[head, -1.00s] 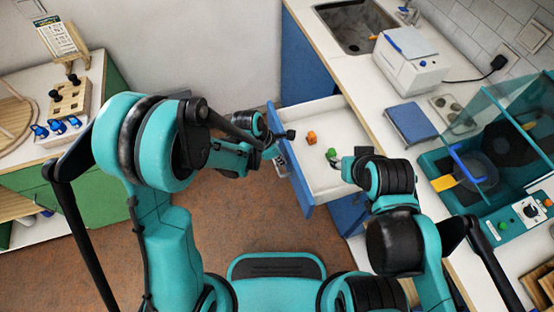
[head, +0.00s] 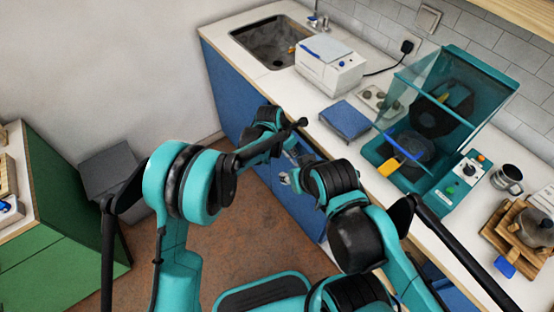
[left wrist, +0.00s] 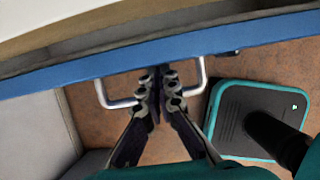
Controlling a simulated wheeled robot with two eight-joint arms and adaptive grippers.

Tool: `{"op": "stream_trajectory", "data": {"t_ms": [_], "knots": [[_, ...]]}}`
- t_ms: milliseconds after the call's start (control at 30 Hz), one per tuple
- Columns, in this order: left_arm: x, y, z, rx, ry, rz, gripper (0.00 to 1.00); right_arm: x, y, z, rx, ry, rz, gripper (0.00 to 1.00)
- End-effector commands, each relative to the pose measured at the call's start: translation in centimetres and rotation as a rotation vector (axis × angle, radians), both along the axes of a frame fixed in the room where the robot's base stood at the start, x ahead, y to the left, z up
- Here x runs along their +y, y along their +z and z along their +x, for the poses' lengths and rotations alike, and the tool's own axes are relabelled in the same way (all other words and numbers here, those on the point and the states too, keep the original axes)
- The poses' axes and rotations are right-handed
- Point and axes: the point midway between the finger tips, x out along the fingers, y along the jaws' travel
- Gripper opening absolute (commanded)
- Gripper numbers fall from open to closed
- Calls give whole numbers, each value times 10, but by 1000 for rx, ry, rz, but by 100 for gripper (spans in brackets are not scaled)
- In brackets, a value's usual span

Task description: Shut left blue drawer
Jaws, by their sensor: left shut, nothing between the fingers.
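The blue drawer (left wrist: 220,44) crosses the left wrist view, with a narrow grey strip between its front edge and the pale surface above. Its silver handle (left wrist: 118,104) stands out from the front. My left gripper (left wrist: 160,78) is shut and empty, its fingertips between the two ends of the handle, close to the drawer front. Whether they touch is unclear. In the head view my arms cover most of the drawer, and its inside does not show. My right arm reaches in front of the blue cabinet; its fingers cannot be made out clearly.
The white counter holds a sink (head: 275,45), a white box-like device (head: 330,68), a blue flat box (head: 345,120) and a teal hooded station (head: 440,110). A green cabinet (head: 60,220) stands at the left, with a grey bin (head: 110,170) beside it. Floor lies between.

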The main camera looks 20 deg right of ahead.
Motion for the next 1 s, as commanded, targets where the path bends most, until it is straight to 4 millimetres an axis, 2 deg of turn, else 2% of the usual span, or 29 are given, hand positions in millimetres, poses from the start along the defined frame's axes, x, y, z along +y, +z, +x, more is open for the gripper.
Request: {"op": "stream_trajectory", "data": {"t_ms": [200, 400, 833, 1000], "knots": [[-26, 0, 9, -1, -1, 0, 0, 0, 1, 0, 0, 0, 0, 40], [-35, 0, 12, -1, 0, 0, 0, 0, 1, 0, 0, 0, 0, 40], [-38, 1, 13, -3, -1, -5, 0, 0, 2, 0, 0, 0, 0, 40], [-28, 18, 18, -2, 0, -6, 0, 0, 12, 0, 0, 0, 0, 40]]}}
